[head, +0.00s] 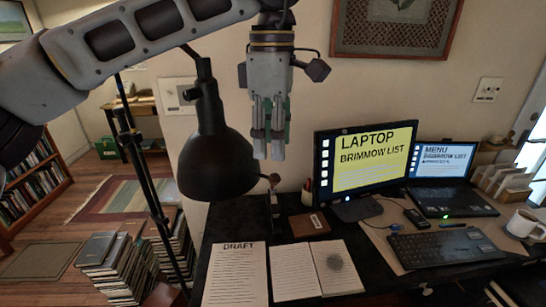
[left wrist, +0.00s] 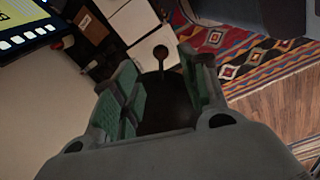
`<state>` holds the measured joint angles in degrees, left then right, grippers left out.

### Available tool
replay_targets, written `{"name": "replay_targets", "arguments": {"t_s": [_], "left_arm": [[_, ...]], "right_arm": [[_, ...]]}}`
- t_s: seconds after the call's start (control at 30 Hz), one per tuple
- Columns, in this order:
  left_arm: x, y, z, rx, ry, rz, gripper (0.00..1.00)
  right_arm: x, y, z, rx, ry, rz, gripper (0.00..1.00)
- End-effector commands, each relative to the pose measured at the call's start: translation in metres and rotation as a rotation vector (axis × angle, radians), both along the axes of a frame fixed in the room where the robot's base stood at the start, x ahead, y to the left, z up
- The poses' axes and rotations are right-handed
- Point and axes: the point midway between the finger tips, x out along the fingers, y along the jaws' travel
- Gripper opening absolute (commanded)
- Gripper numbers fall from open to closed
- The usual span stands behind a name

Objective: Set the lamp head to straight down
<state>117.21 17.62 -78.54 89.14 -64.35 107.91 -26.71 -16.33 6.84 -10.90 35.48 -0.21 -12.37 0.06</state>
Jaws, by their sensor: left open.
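The lamp head (head: 214,155) is a black bell-shaped shade hanging from a dark arm in the head view. Its opening faces mostly downward there; I cannot tell its exact tilt. A short stalk with a small round knob (head: 273,180) sticks out at the right of its rim. In the left wrist view the knob (left wrist: 161,53) shows beyond the fingers, and the dark lamp head (left wrist: 165,108) shows between them. My left gripper (head: 268,148) points down, open and empty, above the knob and right of the shade. Contact with the lamp cannot be judged. My right gripper is out of view.
The desk holds a monitor (head: 364,160), a laptop (head: 440,165), a keyboard (head: 445,247), a mug (head: 524,224) and a draft sheet (head: 236,275). Book stacks (head: 110,268) stand on the floor at left. A thin black pole (head: 152,196) rises left of the shade.

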Motion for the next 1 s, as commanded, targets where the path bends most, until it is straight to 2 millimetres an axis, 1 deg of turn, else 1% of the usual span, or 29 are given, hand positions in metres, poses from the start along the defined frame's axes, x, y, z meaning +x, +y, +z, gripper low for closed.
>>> {"name": "replay_targets", "arguments": {"t_s": [0.03,0.1,0.3,0.47,1.0], "left_arm": [[0.000,-0.001,0.007,-0.001,-0.001,0.000,0.44],[-0.001,0.000,0.015,-0.001,0.000,-0.001,0.44],[-0.001,0.000,0.028,0.000,0.001,-0.001,0.44],[-0.001,0.000,0.031,0.000,0.001,0.000,0.44],[-0.001,0.001,0.030,0.000,0.001,0.000,0.44]], "right_arm": [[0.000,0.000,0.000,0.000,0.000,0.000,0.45],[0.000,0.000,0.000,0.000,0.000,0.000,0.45],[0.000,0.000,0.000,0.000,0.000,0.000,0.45],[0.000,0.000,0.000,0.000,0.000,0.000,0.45],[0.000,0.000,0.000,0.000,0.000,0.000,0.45]]}}
